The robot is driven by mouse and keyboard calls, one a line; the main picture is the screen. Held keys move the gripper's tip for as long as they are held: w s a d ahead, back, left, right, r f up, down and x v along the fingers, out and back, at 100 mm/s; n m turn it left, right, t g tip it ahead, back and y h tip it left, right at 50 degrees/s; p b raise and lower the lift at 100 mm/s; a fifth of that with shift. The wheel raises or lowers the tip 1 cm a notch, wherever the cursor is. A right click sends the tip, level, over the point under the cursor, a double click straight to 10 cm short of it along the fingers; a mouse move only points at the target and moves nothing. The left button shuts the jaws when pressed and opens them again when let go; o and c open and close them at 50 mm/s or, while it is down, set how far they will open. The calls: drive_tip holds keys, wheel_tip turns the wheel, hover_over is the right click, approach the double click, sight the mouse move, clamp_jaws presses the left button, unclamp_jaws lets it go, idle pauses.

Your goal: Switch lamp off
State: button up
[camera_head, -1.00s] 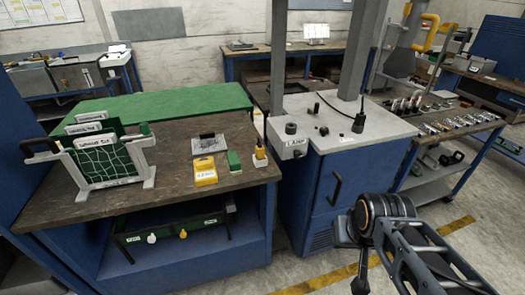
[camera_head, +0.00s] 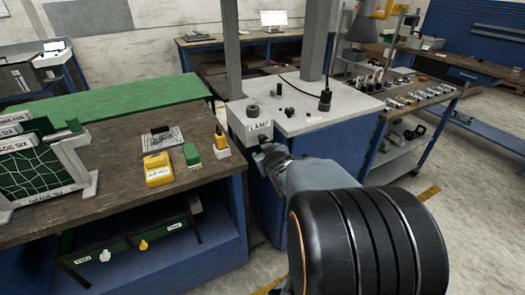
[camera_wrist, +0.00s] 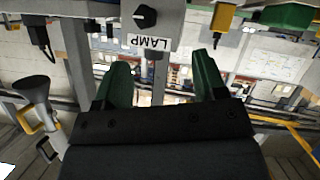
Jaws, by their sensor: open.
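The grey lamp box (camera_head: 238,124) with a white LAMP label (camera_head: 259,126) is on the front left of the grey-topped blue cabinet. In the wrist view the LAMP label (camera_wrist: 148,42) appears upside down, beside a black knob (camera_wrist: 145,16) with a white pointer mark. My gripper (camera_wrist: 162,68) is open, its two green fingers spread on either side below the label, with nothing seen held between them. In the head view my forearm and wrist cover the front of the box, and the fingertips are hidden. I cannot tell whether a finger touches the box.
The grey cabinet top (camera_head: 300,122) carries several small black parts and a cabled black post (camera_head: 325,98). Left, the wooden workbench (camera_head: 110,185) holds a yellow box (camera_head: 157,170) and a green block (camera_head: 191,154). A cart with several small parts (camera_head: 415,95) stands right.

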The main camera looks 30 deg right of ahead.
sight(265, 142)
drive_tip(key=s+d+f+n+t+y+b, duration=0.1)
drive_tip(key=d+f+n+t+y+b, duration=0.1)
drive_tip(key=d+f+t+b, duration=0.25)
drive_tip(key=shift+t, duration=0.35)
drive_tip(key=w+d, duration=0.1)
drive_tip(key=w, duration=0.8)
drive_tip(key=w+d, duration=0.1)
drive_tip(key=w, duration=0.3)
drive_tip(key=shift+w+d+p, duration=0.15)
drive_tip(key=shift+d+p, duration=0.2)
drive_tip(key=shift+f, duration=0.1)
drive_tip(key=c, duration=0.9)
